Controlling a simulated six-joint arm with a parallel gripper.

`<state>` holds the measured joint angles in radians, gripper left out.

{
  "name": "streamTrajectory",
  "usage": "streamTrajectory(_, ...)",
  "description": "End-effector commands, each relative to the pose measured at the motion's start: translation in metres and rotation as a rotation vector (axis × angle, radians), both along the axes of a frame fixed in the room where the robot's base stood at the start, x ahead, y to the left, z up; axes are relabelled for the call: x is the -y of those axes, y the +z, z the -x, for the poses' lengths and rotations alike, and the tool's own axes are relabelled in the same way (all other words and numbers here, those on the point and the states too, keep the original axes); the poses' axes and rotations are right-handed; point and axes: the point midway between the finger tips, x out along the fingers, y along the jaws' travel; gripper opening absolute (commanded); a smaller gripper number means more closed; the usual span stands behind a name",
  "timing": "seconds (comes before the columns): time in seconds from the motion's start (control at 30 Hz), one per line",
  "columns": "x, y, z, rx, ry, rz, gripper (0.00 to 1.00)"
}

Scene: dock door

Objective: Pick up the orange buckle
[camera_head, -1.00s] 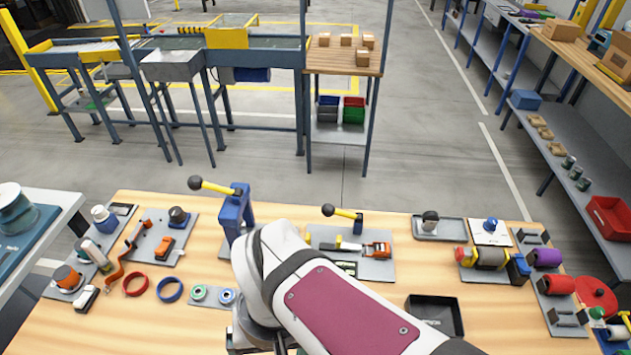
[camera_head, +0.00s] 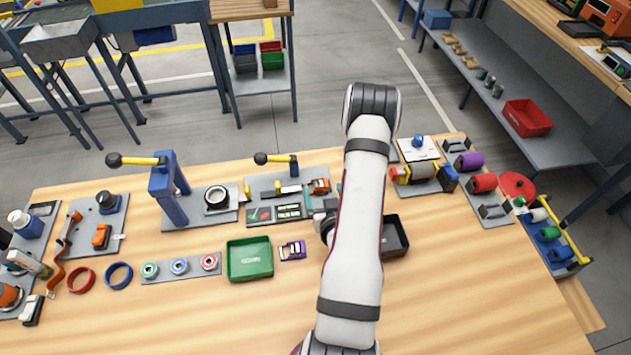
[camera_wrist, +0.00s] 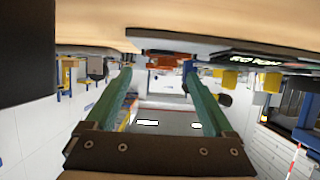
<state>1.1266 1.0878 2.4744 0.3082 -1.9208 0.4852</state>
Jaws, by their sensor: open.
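An orange buckle-like piece (camera_head: 320,186) lies at the right end of the grey centre board (camera_head: 262,186) in the head view. Another small orange piece (camera_head: 101,236) lies on a grey board at the left; I cannot tell for sure which one is the buckle. My gripper (camera_head: 336,194), partly hidden by my arm, is low beside the centre board's right end. In the wrist view my gripper (camera_wrist: 157,72) has its two green fingers apart with nothing gripped. An orange-red shape (camera_wrist: 165,57) shows beyond the fingertips.
A blue press with a yellow lever (camera_head: 168,190) and a second yellow lever (camera_head: 276,159) stand left of my gripper. A black tray (camera_head: 394,238) is partly behind my arm. A green tray (camera_head: 250,260) lies front left. The table's front is clear.

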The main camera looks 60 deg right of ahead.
Motion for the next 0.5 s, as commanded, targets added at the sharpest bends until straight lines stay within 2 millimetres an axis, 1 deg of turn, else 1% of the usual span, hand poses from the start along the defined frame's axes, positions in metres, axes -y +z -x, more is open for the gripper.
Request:
streamTrajectory(0.1,0.011,-0.007,-0.012,0.000,0.001,0.001,0.88)
streamTrajectory(0.2,0.016,-0.009,-0.017,0.000,0.002,0.000,0.88)
streamTrajectory(0.4,0.016,-0.010,-0.018,-0.001,0.002,-0.001,0.88)
streamTrajectory(0.47,0.016,-0.010,-0.018,-0.001,0.002,-0.001,0.79)
streamTrajectory(0.5,0.016,-0.009,-0.018,-0.001,0.002,-0.001,0.71)
